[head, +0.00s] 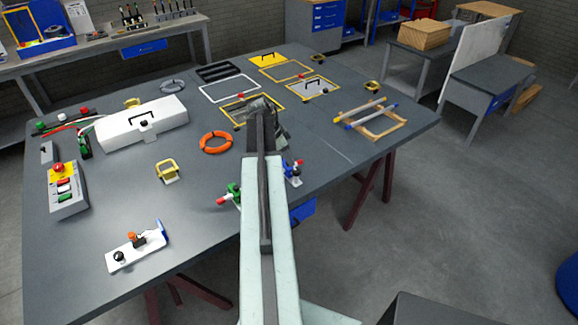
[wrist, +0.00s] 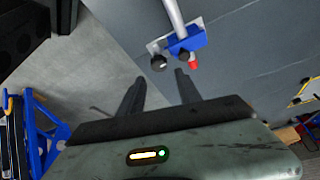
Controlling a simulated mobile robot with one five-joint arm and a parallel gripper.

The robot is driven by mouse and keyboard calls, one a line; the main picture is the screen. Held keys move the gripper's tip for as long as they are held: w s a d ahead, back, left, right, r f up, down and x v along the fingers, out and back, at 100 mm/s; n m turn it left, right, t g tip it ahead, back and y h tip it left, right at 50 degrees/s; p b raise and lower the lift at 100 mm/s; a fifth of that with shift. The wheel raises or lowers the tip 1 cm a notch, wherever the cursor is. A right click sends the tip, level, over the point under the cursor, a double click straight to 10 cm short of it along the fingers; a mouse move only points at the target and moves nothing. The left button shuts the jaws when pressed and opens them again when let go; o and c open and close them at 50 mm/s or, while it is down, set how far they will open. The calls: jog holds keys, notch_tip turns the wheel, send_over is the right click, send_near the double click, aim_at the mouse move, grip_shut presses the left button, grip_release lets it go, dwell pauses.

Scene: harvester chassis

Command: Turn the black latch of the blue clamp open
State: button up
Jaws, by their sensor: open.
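The blue clamp (wrist: 187,39) is near the top middle of the wrist view, on a pale plate at the grey table's edge, with a silver bar running up from it. A black round knob (wrist: 158,63), which looks like the latch's end, sticks out at its lower left. A red-tipped part (wrist: 193,65) is beside it. In the head view the blue clamp (head: 292,172) shows just right of my arm, at the near edge. My gripper (wrist: 158,76) is open and empty. Its fingertips appear just below the black knob in the wrist view, apart from it; depth is unclear.
A green clamp with a red tip (head: 231,195) is left of my arm. An orange ring (head: 215,142), a yellow handle (head: 167,171) and a white cover (head: 142,124) lie on the table (head: 200,235).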

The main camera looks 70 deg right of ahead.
aim_at(297, 170)
jog(key=b+x, duration=0.7)
jog(key=x, duration=0.1)
jog(key=shift+s, duration=0.1)
jog(key=shift+r, duration=0.1)
jog(key=shift+s, duration=0.1)
grip_shut()
